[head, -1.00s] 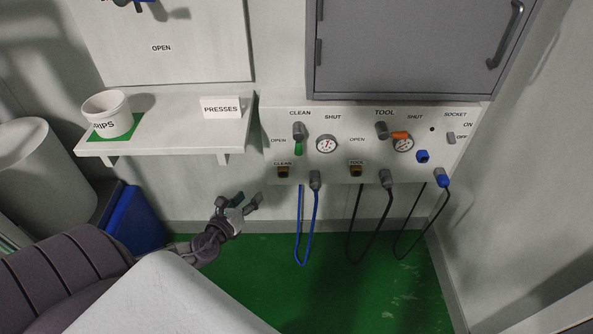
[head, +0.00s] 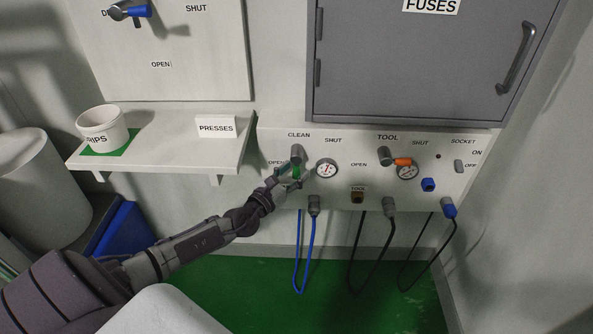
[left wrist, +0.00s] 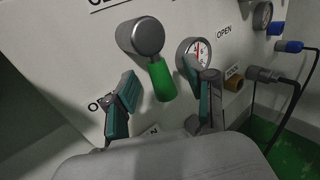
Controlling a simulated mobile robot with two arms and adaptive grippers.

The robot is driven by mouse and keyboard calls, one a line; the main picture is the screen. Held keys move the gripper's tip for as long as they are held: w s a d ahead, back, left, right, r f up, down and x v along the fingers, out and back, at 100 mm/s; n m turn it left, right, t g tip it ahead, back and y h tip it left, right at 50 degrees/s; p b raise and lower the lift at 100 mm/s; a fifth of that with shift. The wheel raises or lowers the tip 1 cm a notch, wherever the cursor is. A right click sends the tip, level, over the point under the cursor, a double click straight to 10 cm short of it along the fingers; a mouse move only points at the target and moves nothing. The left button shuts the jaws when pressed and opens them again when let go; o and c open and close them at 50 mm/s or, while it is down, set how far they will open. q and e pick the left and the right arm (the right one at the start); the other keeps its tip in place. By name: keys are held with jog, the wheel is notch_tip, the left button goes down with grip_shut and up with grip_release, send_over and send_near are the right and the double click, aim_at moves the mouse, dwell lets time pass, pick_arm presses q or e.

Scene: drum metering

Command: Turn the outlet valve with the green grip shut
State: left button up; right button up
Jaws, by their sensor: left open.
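The outlet valve with the green grip is a grey round knob with a green lever on the white panel, below the CLEAN label. In the head view its grey hub (head: 297,153) shows, with the green grip (head: 296,171) partly hidden by my gripper. In the left wrist view the green grip (left wrist: 162,82) hangs down from the hub, tilted slightly right. My left gripper (head: 289,172) is open at the valve; in the left wrist view its two teal-padded fingers (left wrist: 158,95) stand on either side of the green grip, apart from it. My right gripper is not in view.
A gauge (head: 326,169) sits just right of the valve. The TOOL valve with an orange grip (head: 403,161) is further right. Blue and black hoses hang below the panel. A shelf (head: 160,150) with a DRIPS pot (head: 101,128) juts out at left. A grey fuse cabinet (head: 415,60) is above.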

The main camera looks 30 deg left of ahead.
pick_arm(q)
jog(key=shift+w+d, duration=0.1)
jog(key=shift+w, duration=0.65)
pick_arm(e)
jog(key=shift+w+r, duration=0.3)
pick_arm(q)
grip_shut()
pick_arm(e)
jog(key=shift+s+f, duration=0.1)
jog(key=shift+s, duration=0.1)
